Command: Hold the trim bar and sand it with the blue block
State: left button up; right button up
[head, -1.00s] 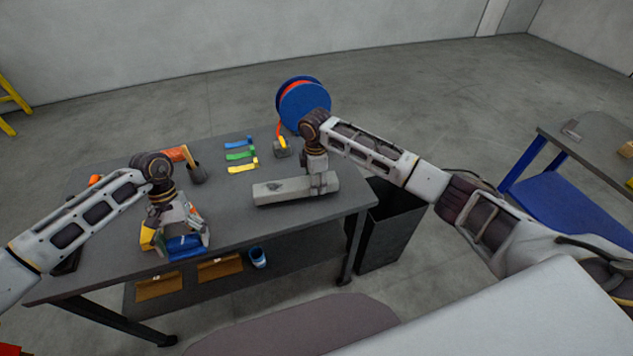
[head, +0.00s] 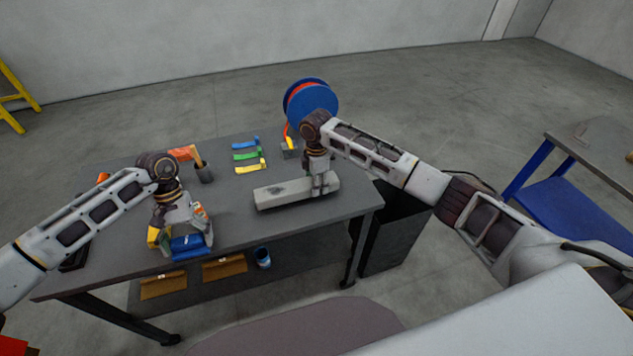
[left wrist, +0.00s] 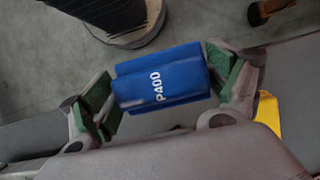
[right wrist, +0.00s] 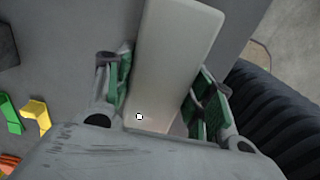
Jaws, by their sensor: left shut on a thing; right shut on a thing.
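The trim bar (head: 285,193) is a pale grey block lying along the right part of the workbench, with a dark smudge near its left half. My right gripper (head: 320,190) is shut on its right end; the bar also fills the jaws in the right wrist view (right wrist: 172,60). The blue sanding block (head: 187,245) is held by my left gripper (head: 184,240) near the bench's front edge, to the left of the bar and apart from it. In the left wrist view the block (left wrist: 160,78), marked P400, sits between the green finger pads.
Blue, green and yellow strips (head: 246,156) lie behind the bar. A blue reel (head: 312,100) with orange hose stands at the back. An orange-handled tool (head: 195,160) is behind my left gripper. A dark bin (head: 392,235) stands right of the workbench (head: 232,220).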

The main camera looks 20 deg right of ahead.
pick_arm(q)
jog(key=shift+f, duration=0.1)
pick_arm(e)
jog(key=shift+f, duration=0.15)
pick_arm(q)
jog(key=shift+f+b, duration=1.3)
jog(key=shift+b, duration=0.1)
pick_arm(e)
jog(key=shift+f, duration=1.2)
jog(key=shift+f, duration=0.1)
jog(key=o, duration=1.7)
jog(key=c, duration=1.3)
jog(key=shift+c, duration=0.2)
